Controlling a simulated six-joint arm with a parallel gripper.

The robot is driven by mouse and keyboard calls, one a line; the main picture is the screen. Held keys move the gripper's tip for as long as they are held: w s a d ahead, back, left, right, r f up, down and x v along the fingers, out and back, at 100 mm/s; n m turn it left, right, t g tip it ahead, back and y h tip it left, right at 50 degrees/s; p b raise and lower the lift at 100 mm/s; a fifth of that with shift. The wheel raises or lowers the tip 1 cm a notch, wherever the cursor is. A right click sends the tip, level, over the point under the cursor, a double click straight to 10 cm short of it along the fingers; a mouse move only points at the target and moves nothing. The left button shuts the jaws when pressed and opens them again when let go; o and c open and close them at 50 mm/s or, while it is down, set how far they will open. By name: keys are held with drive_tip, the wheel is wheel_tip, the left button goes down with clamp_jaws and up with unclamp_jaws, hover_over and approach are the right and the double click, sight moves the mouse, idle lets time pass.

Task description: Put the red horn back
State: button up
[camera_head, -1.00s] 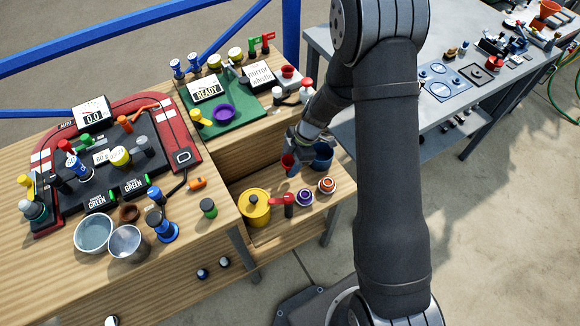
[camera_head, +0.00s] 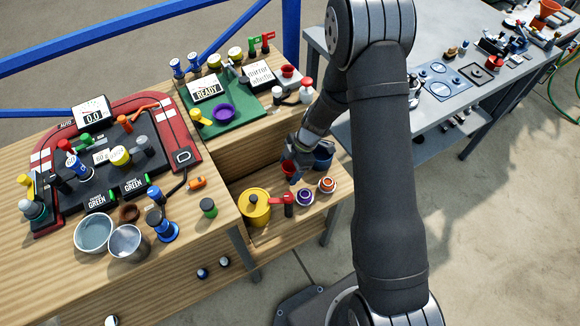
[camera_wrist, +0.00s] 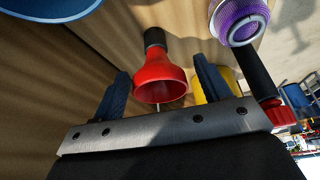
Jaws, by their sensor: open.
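The red horn (camera_wrist: 160,80) has a flared red bell and a black end. In the wrist view it lies between the two fingers of my gripper (camera_wrist: 160,82), its bell toward the palm. The fingers are apart, with a visible gap on each side of the horn. In the head view the horn (camera_head: 287,167) shows as a small red shape on the low wooden shelf, partly hidden by my gripper (camera_head: 294,168).
On the low shelf stand a yellow canister (camera_head: 254,208), a red-topped item (camera_head: 284,198), a purple-ringed disc (camera_head: 304,197), an orange-ringed disc (camera_head: 326,185) and a blue cup (camera_head: 323,156).

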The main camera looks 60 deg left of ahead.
drive_tip(key=v, duration=1.2)
drive_tip(key=x, duration=1.2)
drive_tip(key=shift+f, duration=0.1)
wheel_tip(320, 180, up, 2)
drive_tip(key=shift+r, duration=0.7)
